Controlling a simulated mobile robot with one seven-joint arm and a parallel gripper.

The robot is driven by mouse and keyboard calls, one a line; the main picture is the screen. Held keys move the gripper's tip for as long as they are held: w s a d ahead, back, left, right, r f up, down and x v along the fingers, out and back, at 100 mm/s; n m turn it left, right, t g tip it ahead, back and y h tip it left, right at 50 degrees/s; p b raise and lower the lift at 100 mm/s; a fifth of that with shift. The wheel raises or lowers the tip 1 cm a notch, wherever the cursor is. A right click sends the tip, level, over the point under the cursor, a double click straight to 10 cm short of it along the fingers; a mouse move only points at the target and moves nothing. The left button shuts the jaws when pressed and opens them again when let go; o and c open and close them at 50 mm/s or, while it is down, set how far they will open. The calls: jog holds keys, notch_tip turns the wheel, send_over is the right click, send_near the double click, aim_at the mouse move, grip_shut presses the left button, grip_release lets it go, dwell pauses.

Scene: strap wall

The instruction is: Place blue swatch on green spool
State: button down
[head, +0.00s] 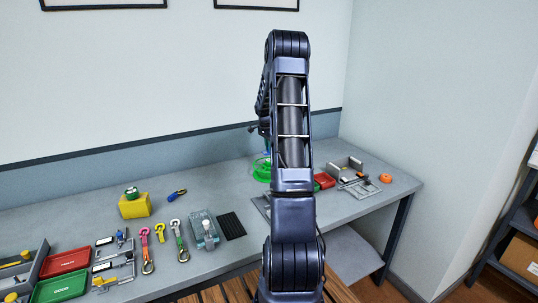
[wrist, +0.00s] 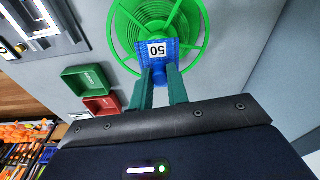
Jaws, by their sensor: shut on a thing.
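In the wrist view the blue swatch (wrist: 158,62) with a white label reading 50 is between the green-tipped fingers of my gripper (wrist: 158,80). My gripper is shut on it. The green spool (wrist: 130,24), with ring-shaped rims and spokes, lies behind the swatch in that view, and the swatch overlaps its lower middle. I cannot tell whether the swatch touches the spool. In the head view the green spool (head: 261,172) shows at the left edge of my arm, which hides much of it. A small bit of blue shows just above it; my fingers are hidden.
In the wrist view a green tray (wrist: 88,82) and a red tray (wrist: 101,106) lie beside the spool. In the head view a yellow block (head: 134,206), clips and straps, a black mat (head: 231,226) and an orange ring (head: 385,178) are on the grey bench (head: 350,206).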

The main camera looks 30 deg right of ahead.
jog(key=shift+f, duration=1.95)
jog(key=shift+f, duration=0.15)
jog(key=c, duration=1.4)
grip_release()
jog(key=shift+o, duration=0.2)
